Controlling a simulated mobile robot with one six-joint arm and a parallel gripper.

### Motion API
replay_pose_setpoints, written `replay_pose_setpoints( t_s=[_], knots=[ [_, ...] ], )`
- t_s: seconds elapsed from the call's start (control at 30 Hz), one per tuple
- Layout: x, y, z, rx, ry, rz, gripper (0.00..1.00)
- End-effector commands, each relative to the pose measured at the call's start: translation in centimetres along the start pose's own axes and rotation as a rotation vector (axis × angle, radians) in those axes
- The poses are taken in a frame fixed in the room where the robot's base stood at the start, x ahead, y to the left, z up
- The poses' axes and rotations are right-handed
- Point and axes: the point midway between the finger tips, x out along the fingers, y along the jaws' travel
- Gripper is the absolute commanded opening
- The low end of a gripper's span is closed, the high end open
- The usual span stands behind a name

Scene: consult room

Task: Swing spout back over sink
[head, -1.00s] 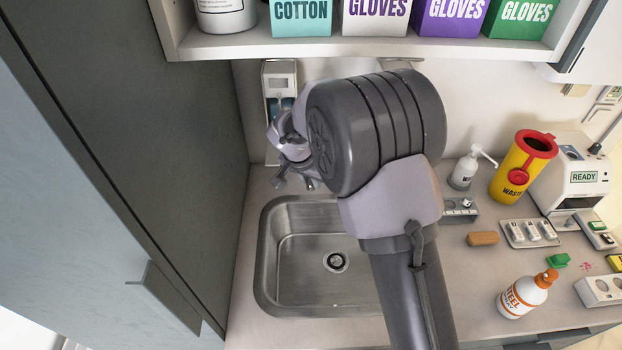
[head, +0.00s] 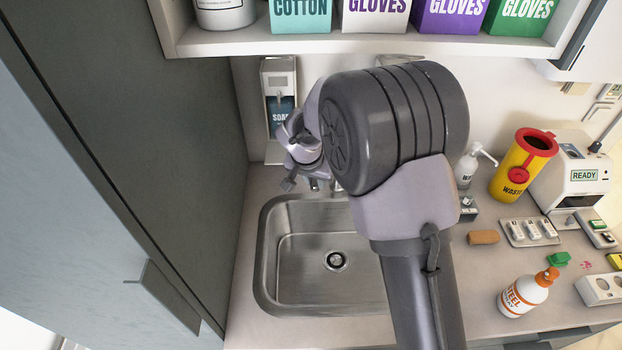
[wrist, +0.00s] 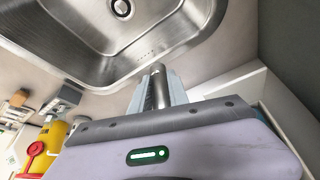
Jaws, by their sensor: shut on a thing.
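The steel sink (head: 272,262) is set in the counter, with its drain (head: 336,261) in plain view. My gripper (head: 312,186) is low at the sink's back edge, left of centre. In the wrist view my gripper (wrist: 157,88) is shut on the spout (wrist: 156,86), a metal tube that shows between the two fingers.
A soap dispenser (head: 280,110) hangs on the wall behind my gripper. A dark cabinet (head: 170,110) closes off the left side. The shelf (head: 370,45) with boxes is above. A pump bottle (head: 467,165), yellow waste bin (head: 520,170) and orange-capped bottle (head: 522,295) stand to the right.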

Motion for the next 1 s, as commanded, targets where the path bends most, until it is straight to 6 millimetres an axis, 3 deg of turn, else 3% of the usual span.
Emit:
replay_pose_setpoints(
  t_s=[0.4,0.7,1.0],
  knots=[
    [-0.3,4.8,0.0,-0.276,-0.002,-0.116,0.00],
    [0.1,7.3,-0.4,-0.273,-0.001,-0.115,0.00],
    [0.2,8.3,-0.7,-0.273,-0.002,-0.115,0.00]
  ],
)
